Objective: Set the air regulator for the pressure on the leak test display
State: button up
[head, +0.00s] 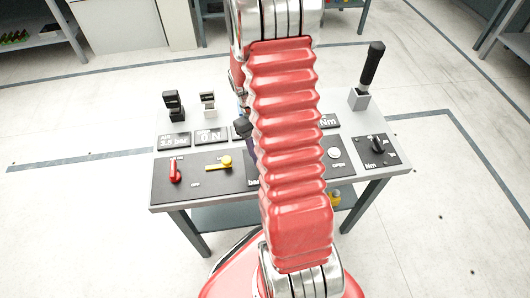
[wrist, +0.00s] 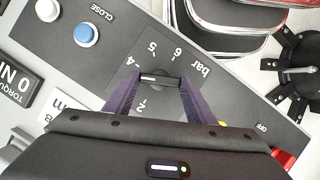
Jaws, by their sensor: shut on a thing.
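The air regulator is a dark knob (wrist: 160,79) on a dark panel, with a dial of numbers marked in bar; 2, 4, 5 and 6 show in the wrist view. My gripper (wrist: 159,78) has its purple fingers on both sides of the knob and is shut on it. The value the knob points to cannot be told. In the head view my arm hides the knob and most of my gripper. A small display (head: 175,141) at the left of the table appears to read 3.5 bar, its small heading too blurred to read.
The grey table (head: 400,164) also bears a red handle (head: 175,171), a yellow lever (head: 222,163), a 0 N display (head: 211,136), an Nm knob (head: 377,144) and an upright black-handled tool (head: 372,65). Blue and white buttons (wrist: 86,35) lie near my gripper. The surrounding floor is clear.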

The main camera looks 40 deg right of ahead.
jog(key=shift+w+n, duration=0.15)
jog(key=shift+n, duration=0.35)
jog(key=o, duration=1)
jog(key=shift+o, duration=0.2)
jog(key=v, duration=1.3)
jog(key=shift+a+r, duration=0.3)
jog(key=shift+r, duration=0.05)
